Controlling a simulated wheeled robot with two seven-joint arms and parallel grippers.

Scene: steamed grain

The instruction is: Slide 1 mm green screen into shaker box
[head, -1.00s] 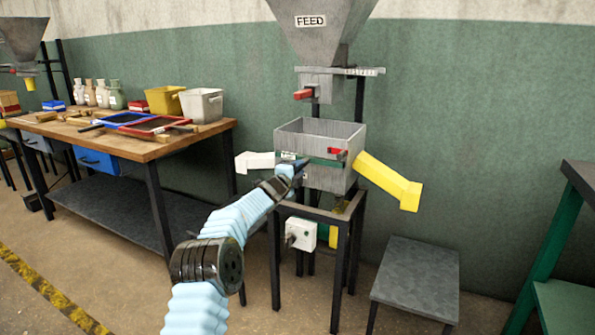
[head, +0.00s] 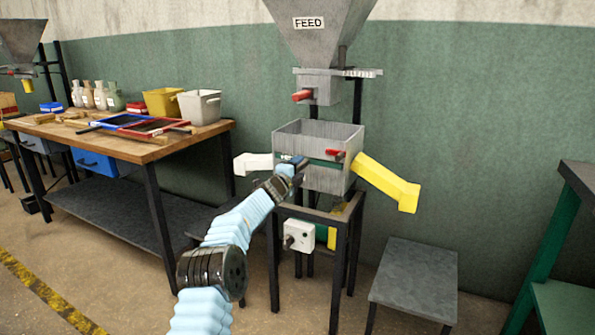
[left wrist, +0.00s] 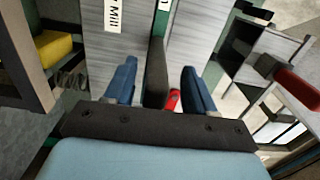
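The grey shaker box (head: 338,174) stands on a dark frame under the feed hopper. The green screen (head: 325,163) shows as a narrow green strip across the box's front, in its slot; how deep it sits I cannot tell. My left gripper (head: 301,161) is at the front of the box, over the left part of the strip. My right gripper is out of view.
A red clamp (head: 336,154) is on the box's front right. A yellow spout (head: 392,184) sticks out right, a white spout (head: 254,163) left. The workbench (head: 190,140) at left carries blue and red framed screens. A low grey platform (head: 416,272) stands at right.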

